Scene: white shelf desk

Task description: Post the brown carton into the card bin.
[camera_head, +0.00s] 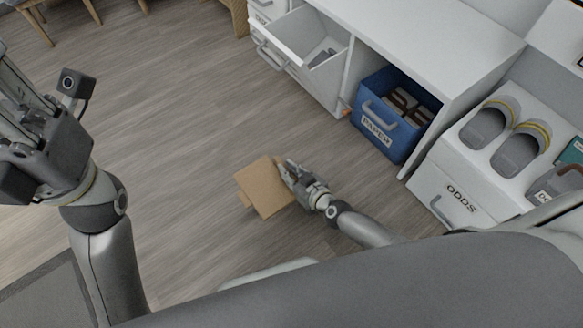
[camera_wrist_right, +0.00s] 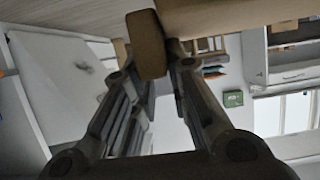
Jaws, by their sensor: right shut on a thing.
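The brown carton (camera_head: 262,188) is a tan box held tilted over the wooden floor, left of the white desk. My right gripper (camera_head: 289,174) is shut on its right edge. In the right wrist view the carton (camera_wrist_right: 235,14) fills the top, and a flap-like brown part (camera_wrist_right: 148,45) lies between the fingertips (camera_wrist_right: 158,60). No bin with a readable card label shows. My left gripper (camera_head: 25,125) is at the left edge, away from the carton; its fingertips are cut off or unclear, so its opening cannot be told.
A blue bin (camera_head: 412,149) labelled PAPER holds brown things under the white desk (camera_head: 430,35). An open white drawer (camera_head: 296,38) holds grey things. A white ODDS unit (camera_head: 447,200) carries grey slippers (camera_head: 487,125). The floor left of the carton is clear.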

